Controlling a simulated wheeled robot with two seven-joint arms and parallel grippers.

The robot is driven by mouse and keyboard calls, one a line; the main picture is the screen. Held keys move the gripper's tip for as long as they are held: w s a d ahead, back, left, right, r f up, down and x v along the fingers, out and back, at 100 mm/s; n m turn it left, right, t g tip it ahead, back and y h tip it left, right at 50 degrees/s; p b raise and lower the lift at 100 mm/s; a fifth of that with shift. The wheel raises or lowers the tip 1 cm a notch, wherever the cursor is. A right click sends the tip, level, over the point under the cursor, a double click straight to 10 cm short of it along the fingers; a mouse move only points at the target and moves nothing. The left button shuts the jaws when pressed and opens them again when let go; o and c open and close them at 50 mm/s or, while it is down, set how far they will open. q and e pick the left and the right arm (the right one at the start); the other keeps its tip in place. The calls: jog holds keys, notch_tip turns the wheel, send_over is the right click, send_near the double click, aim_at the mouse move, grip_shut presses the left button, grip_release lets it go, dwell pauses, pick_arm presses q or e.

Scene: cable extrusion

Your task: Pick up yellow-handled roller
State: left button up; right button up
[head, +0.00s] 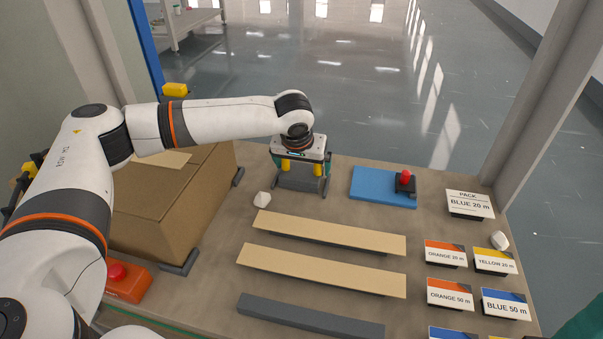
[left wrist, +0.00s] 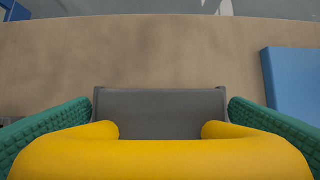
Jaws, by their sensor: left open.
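The yellow-handled roller (head: 317,168) stands at the back middle of the table, its grey body below a yellow handle. In the left wrist view its yellow handle (left wrist: 160,160) fills the bottom and its grey part (left wrist: 160,112) lies beyond. My left gripper (head: 301,171) is open, pointing down over the roller. Its green finger pads show on both sides of the handle in the left wrist view, and I cannot tell whether they touch it. A teal piece at the lower right corner of the head view may be part of my right gripper (head: 585,322); its jaws are not shown.
A blue mat (head: 370,187) with a red-topped black device (head: 405,181) lies right of the roller. A white knob (head: 262,199) is near its left front. A cardboard box (head: 165,210) stands left. Wooden strips (head: 330,232) and label cards (head: 470,204) lie nearer.

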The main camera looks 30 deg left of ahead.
pick_arm(q)
jog(key=shift+r, duration=0.1)
jog(key=shift+c, duration=0.6)
jog(key=c, duration=0.7)
jog(key=shift+r, duration=0.1)
